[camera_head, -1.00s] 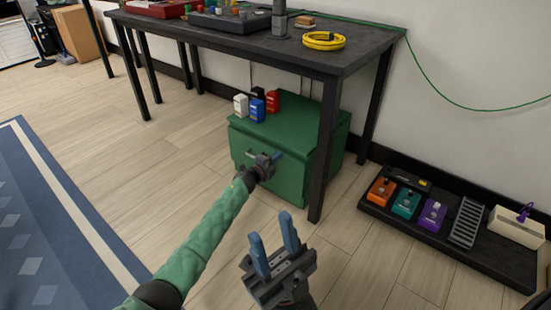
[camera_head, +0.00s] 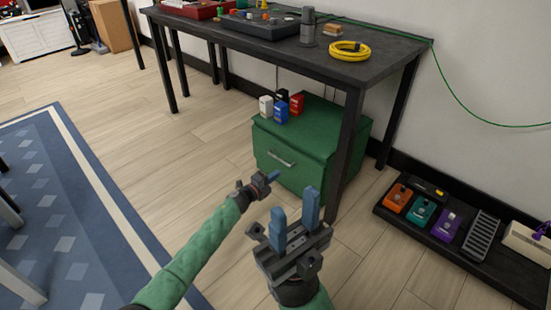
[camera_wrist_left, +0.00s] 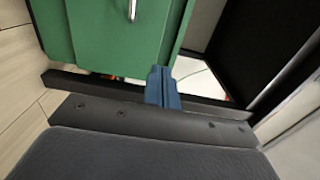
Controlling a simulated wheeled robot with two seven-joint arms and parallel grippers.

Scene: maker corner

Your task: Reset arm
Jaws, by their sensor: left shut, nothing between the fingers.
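My left gripper (camera_head: 270,177) is shut and empty in the head view, just in front of the green cabinet (camera_head: 318,170) and apart from it. In the left wrist view its blue fingers (camera_wrist_left: 162,88) are pressed together below the green cabinet front (camera_wrist_left: 105,35), and the metal handle (camera_wrist_left: 132,10) shows at the top. The cabinet's drawer looks closed, with its silver handle (camera_head: 281,159) free. My right gripper (camera_head: 294,215) is lower in the head view, its two blue fingers upright and spread apart with nothing between them.
Several small bottles (camera_head: 281,109) stand on the cabinet. A dark table (camera_head: 385,72) stands over it, with a yellow cable coil (camera_head: 349,50) on top. A black pedalboard (camera_head: 470,271) lies on the floor at right. Open wooden floor lies left, beside a blue rug (camera_head: 70,190).

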